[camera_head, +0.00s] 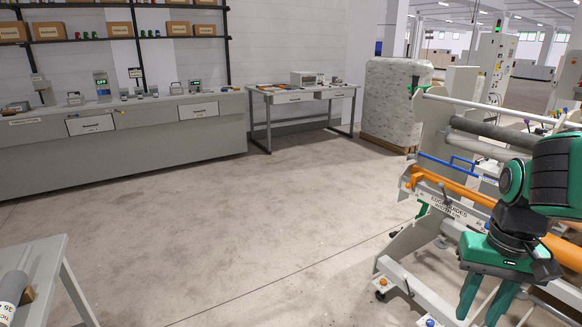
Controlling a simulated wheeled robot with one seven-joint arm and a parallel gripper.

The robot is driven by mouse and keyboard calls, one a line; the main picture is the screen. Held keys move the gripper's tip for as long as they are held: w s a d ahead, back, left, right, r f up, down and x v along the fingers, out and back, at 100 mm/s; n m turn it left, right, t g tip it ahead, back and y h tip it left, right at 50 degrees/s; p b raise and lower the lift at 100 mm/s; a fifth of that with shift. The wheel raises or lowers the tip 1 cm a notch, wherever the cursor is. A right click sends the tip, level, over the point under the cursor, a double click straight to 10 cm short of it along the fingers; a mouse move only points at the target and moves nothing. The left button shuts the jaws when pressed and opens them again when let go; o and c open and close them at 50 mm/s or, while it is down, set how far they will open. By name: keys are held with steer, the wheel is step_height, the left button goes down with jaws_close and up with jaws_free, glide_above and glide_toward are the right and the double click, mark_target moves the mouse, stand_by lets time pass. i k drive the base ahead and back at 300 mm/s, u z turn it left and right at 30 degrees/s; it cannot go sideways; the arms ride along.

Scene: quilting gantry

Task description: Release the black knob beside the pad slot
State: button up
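My gripper (478,315) is at the lower right, pointing down in front of the quilting gantry (398,270). Its two green fingers are apart, with a gap between them and nothing seen held. Their tips are near the bottom edge of the picture. I cannot pick out the black knob or the pad slot for certain. A small dark part (443,187) shows on the gantry near the orange bar, too small to identify. My arm and gripper hide much of the gantry's right side.
The gantry carries an orange bar (455,187), a blue rail (440,163) and a grey roller (490,132). A grey table (50,262) stands at lower left. A long counter (150,150) and a wrapped stack (393,100) are at the back. The middle floor is clear.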

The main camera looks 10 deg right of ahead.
mark_target(416, 78)
steer(key=z, duration=0.5)
steer(key=i, duration=0.8)
steer(key=u, duration=1.3)
steer(key=k, duration=1.2)
steer(key=z, duration=1.25)
